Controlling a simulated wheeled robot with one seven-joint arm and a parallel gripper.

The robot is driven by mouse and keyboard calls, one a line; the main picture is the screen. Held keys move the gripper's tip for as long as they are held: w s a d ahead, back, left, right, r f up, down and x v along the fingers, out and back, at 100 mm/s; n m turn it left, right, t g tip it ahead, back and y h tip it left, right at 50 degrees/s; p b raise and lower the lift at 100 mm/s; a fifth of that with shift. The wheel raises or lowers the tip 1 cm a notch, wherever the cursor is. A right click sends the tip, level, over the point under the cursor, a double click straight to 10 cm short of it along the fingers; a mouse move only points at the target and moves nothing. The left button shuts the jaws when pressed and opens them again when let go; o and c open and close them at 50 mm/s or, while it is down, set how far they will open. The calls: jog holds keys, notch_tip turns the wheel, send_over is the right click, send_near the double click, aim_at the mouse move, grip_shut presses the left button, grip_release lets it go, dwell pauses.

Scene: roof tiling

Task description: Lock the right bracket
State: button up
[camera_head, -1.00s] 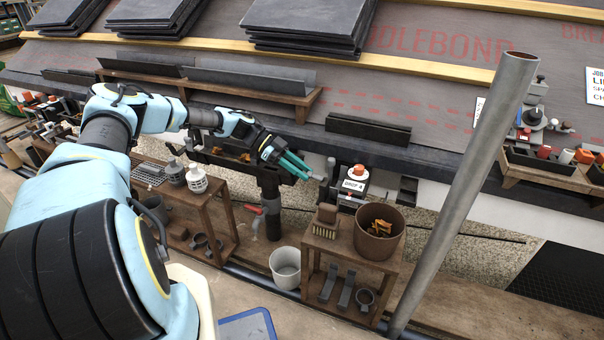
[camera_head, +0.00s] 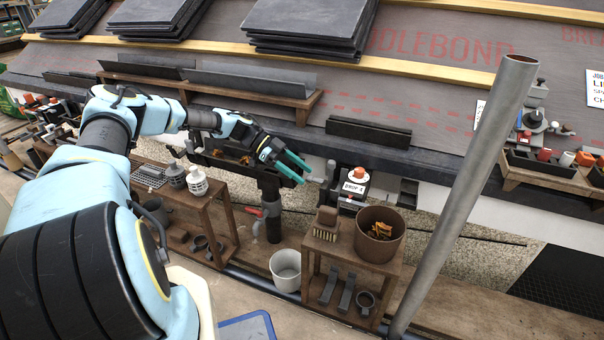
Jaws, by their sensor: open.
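My gripper (camera_head: 304,174) has two teal fingers, apart and empty, in front of the eave. Just right of the fingertips a small grey upright piece (camera_head: 331,171) stands at the eave edge, with a gap between it and the fingers. Right of it is a black box labelled DROP 4 (camera_head: 354,188) with an orange-and-white knob (camera_head: 359,173) on top. A dark grey bracket-like fitting (camera_head: 407,190) sits further right under the eave. I cannot tell which of these pieces is the right bracket, or whether it is locked.
A brown bucket (camera_head: 379,234) and a brush (camera_head: 326,222) stand on a small wooden stand. A thick slanting grey pole (camera_head: 465,200) rises at the right. A white pail (camera_head: 286,268) and a black downpipe (camera_head: 271,215) are below my gripper.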

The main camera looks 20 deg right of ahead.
jog(key=v, duration=1)
jog(key=shift+p, duration=0.35)
jog(key=shift+s, duration=0.1)
jog(key=shift+s+d+r+y, duration=0.15)
jog(key=shift+s+r+y, duration=0.1)
jog(key=shift+y, duration=0.05)
jog(key=s+a+r+n+t+y, duration=0.45)
jog(key=s+a+r+n, duration=0.35)
jog(key=s+a+n, duration=0.4)
jog(key=s+a+r+n+t+y, duration=0.4)
jog(key=s+a+r+n+t, duration=0.25)
jog(key=s+a+n, duration=0.55)
notch_tip(320, 180, up, 32)
jog(key=w+a+n+g+p, duration=0.1)
jog(key=w+p, duration=0.1)
jog(key=p, duration=2.9)
jog(key=shift+w+a, duration=0.25)
jog(key=shift+w, duration=0.1)
